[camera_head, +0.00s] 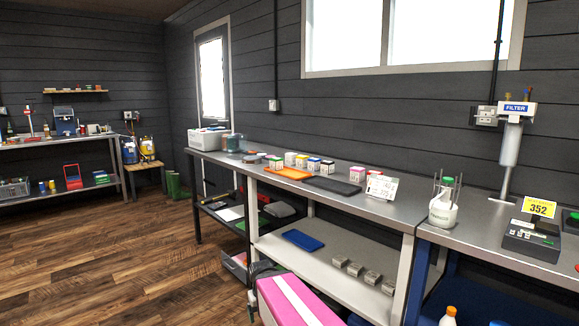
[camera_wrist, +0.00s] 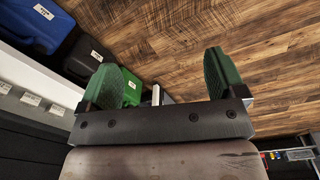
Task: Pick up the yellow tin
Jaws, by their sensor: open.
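A small white block with a yellow top (camera_head: 301,160) stands in the row of colour-topped blocks on the long metal bench. A small yellow can (camera_head: 52,185) stands on the lower shelf of the far left bench. Both are small in view, and I cannot tell for sure which is the yellow tin. In the wrist view, my gripper (camera_wrist: 164,82) is open and empty, its two green fingers wide apart above the wooden floor. It is away from both yellow things, and neither can be made out between its fingers.
Orange (camera_head: 287,173) and dark (camera_head: 332,185) mats lie near the blocks. A price card (camera_head: 381,186) and a white bottle (camera_head: 443,208) stand further right. A pink and white shape (camera_head: 295,300) fills the bottom edge. Blue (camera_wrist: 38,22) and green (camera_wrist: 131,88) bins stand left in the wrist view. Open floor lies left.

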